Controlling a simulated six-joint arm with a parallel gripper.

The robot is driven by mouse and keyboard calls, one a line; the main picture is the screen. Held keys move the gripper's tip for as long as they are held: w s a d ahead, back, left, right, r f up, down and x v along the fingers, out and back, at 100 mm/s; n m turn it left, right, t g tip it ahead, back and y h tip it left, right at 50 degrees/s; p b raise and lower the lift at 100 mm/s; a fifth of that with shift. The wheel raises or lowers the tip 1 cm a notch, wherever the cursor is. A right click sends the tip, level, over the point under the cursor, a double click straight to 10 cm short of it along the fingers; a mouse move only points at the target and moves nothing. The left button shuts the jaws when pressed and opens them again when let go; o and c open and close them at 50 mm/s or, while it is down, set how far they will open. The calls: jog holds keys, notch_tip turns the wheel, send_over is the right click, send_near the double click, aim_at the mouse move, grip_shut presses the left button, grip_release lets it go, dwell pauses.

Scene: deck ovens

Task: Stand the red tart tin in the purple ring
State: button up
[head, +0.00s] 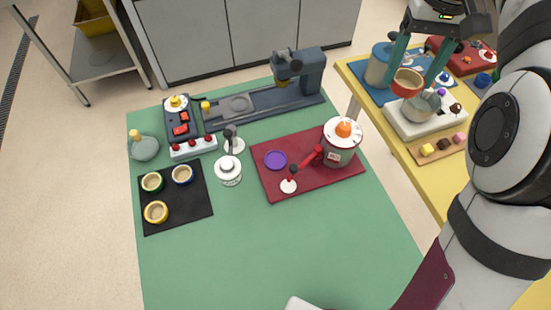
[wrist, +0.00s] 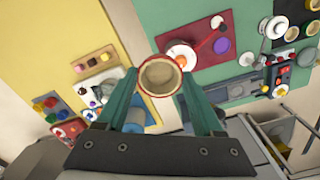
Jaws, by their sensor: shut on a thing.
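The red tart tin (head: 406,86) has a red wall and a tan inside. My gripper (head: 410,78) is shut on it, with one green finger on each side. The tin is held up over the yellow table side, right of the green table. In the wrist view the tin (wrist: 160,76) sits between the fingertips, its round opening showing. The purple ring (head: 275,160) lies flat on the dark red mat (head: 285,187), well left of my gripper. The ring (wrist: 221,46) also shows in the wrist view, right of the tin. Nothing stands in the ring.
A grey pot (head: 341,152) with an orange knob and a red-handled tool (head: 303,171) share the mat with the ring. A black mat (head: 191,213) holds green, blue and yellow tins. A white jar (head: 228,171) stands left of the red mat. The front of the green table is clear.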

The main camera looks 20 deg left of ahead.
jog(key=s+a+f+n, duration=0.3)
jog(key=a+f+n, duration=0.6)
jog(key=a+f, duration=0.1)
jog(key=s+a+f+n, duration=0.3)
jog(key=a+f+n, duration=0.6)
jog(key=a+f, duration=0.15)
jog(key=shift+n, duration=0.4)
jog(key=f, duration=0.3)
jog(key=a+f, duration=0.1)
jog(key=f, duration=0.6)
jog(key=shift+a+f, duration=0.15)
jog(key=shift+f, duration=0.1)
jog(key=o, duration=1.5)
